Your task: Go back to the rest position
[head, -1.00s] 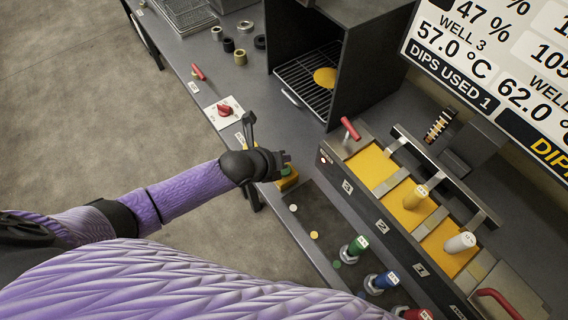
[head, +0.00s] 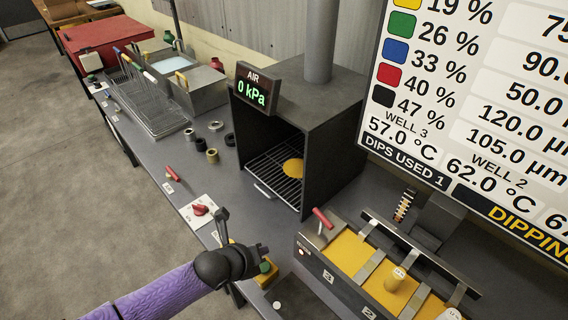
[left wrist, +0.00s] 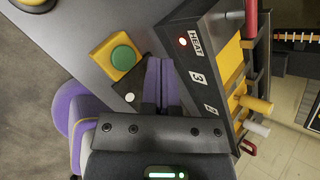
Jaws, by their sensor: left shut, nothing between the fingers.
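My left gripper (head: 264,249) is at the front edge of the bench, beside a yellow box with a green button (head: 267,268). In the left wrist view its fingers (left wrist: 161,82) are together with nothing between them. The green button (left wrist: 122,58) lies just left of the fingers there, apart from them. The heated well unit (left wrist: 199,75) is to their right. My right gripper is in neither view.
The grey bench (head: 190,145) carries a dark open oven (head: 318,115) with a wire rack, and a red knob on a white plate (head: 200,212). The yellow-filled well unit (head: 340,275) stands at the right. Wire trays (head: 150,105) stand farther back.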

